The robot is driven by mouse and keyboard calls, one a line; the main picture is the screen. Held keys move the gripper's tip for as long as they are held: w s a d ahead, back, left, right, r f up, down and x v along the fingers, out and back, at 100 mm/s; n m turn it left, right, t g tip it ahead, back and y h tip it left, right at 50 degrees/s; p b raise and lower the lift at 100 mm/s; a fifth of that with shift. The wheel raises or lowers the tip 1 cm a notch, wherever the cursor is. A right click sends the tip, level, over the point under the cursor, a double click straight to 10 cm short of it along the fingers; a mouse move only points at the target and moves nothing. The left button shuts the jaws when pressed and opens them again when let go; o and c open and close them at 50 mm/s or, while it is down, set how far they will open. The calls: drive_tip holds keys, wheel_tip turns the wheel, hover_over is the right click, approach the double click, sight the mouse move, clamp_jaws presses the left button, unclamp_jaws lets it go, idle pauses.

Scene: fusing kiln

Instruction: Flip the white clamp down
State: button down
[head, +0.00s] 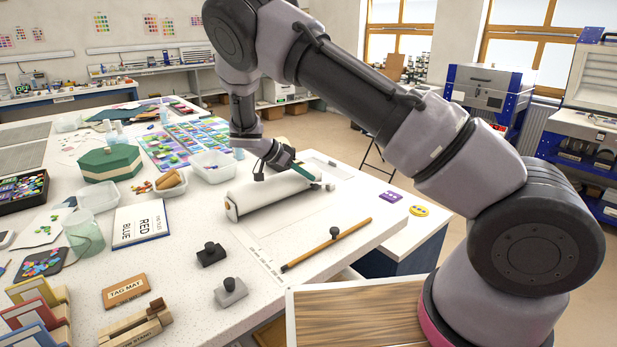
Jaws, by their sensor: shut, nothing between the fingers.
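A long white rounded bar (275,190), which looks like the white clamp, lies across the back of a white board (310,224) on the table. My gripper (302,171) is just above and behind the bar's right half, pointing down to the right. Its fingers look shut and empty, and I cannot tell whether they touch the bar. The arm comes over from the right.
A wooden rod (327,244) with a dark knob lies across the board's front. A black knobbed block (211,254) and a grey one (231,291) stand at front left. A clear tub (212,166) is close behind the bar. A green hexagonal box (109,163) stands farther left.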

drive_tip(key=v, duration=1)
drive_tip(key=shift+d, duration=0.1)
drive_tip(key=shift+d+r, duration=0.1)
